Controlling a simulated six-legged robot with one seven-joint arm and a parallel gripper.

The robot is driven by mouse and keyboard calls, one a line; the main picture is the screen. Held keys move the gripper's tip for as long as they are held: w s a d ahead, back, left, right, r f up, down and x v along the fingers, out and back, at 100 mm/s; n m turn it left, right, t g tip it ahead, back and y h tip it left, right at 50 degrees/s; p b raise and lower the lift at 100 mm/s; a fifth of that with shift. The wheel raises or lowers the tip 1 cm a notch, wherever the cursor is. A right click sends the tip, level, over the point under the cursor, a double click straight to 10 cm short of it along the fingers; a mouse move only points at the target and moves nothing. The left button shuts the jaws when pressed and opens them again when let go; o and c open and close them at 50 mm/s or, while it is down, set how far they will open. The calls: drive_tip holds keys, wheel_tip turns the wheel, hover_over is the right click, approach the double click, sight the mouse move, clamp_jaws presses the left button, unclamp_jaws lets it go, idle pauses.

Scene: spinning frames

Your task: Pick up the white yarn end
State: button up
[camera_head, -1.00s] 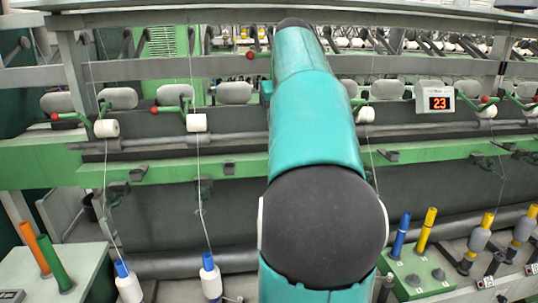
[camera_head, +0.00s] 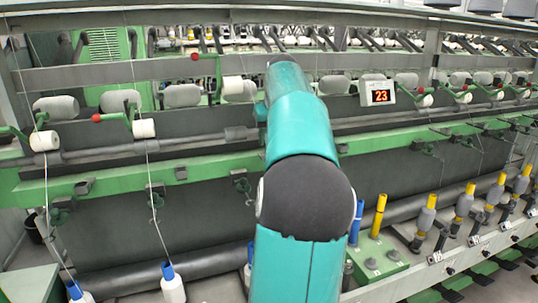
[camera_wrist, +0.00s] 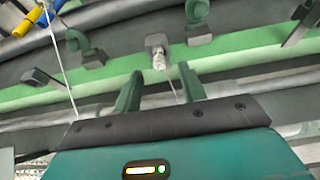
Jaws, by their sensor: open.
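My gripper (camera_wrist: 158,85) shows in the wrist view, with its two green fingers apart and nothing held between them. A small whitish tuft (camera_wrist: 158,62) hangs at a grey bracket just beyond the fingertips. A thin pale strand (camera_wrist: 173,88) shows between the fingers; I cannot tell whether either is the white yarn end. A clearer white yarn (camera_wrist: 60,65) runs down left of the fingers, apart from them. In the head view, white yarns (camera_head: 155,215) run down to bobbins (camera_head: 173,287) at lower left. My arm hides the gripper there.
A green rail (camera_head: 90,183) with brackets crosses the machine. A blue tube (camera_head: 356,222) and a yellow tube (camera_head: 380,215) stand on a green box right of my arm. Several grey bobbins line the right.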

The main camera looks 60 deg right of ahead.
drive_tip(key=x, duration=0.4)
drive_tip(key=shift+d+f, duration=0.15)
drive_tip(key=shift+f, duration=0.05)
drive_tip(key=c, duration=0.8)
drive_tip(key=shift+o, duration=0.2)
